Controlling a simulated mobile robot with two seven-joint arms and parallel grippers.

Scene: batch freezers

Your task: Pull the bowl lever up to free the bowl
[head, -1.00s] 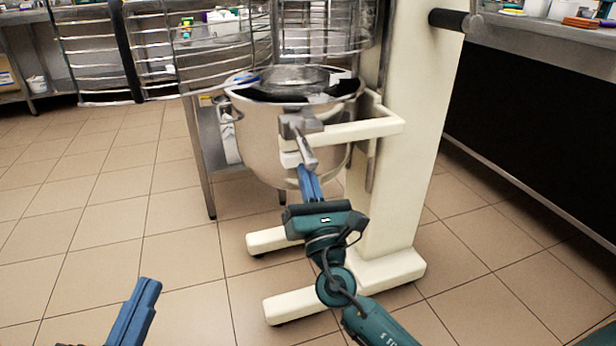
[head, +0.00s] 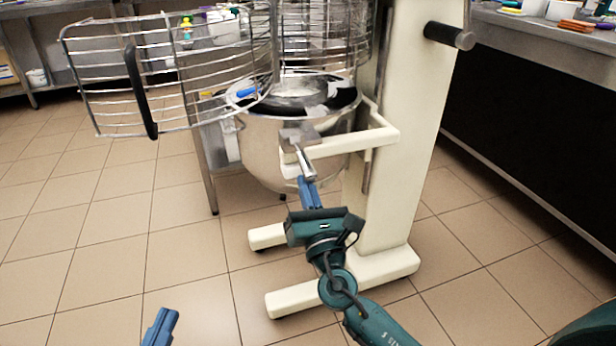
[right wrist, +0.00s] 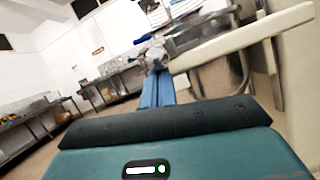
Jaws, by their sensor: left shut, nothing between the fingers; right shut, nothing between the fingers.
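The steel bowl (head: 262,150) sits upright in the cream arms of the mixer frame (head: 350,142). The bowl lever (head: 305,162) is a short grey metal bar at the front of the frame arm, slanting down from a grey block. My right gripper (head: 306,181) is shut and empty, its blue fingertips at the lever's lower end. I cannot tell if they touch. In the right wrist view the shut fingers (right wrist: 157,75) point toward a grey metal part, with the cream frame arm to the right. My left gripper (head: 168,312) is shut and empty, low over the floor, away from the mixer.
A wire guard (head: 100,75) with a black handle stands swung out left of the bowl. The mixer's cream column (head: 405,150) rises to the right, its feet on the tiles. A worktop (head: 550,30) runs along the right. The tiled floor at left is clear.

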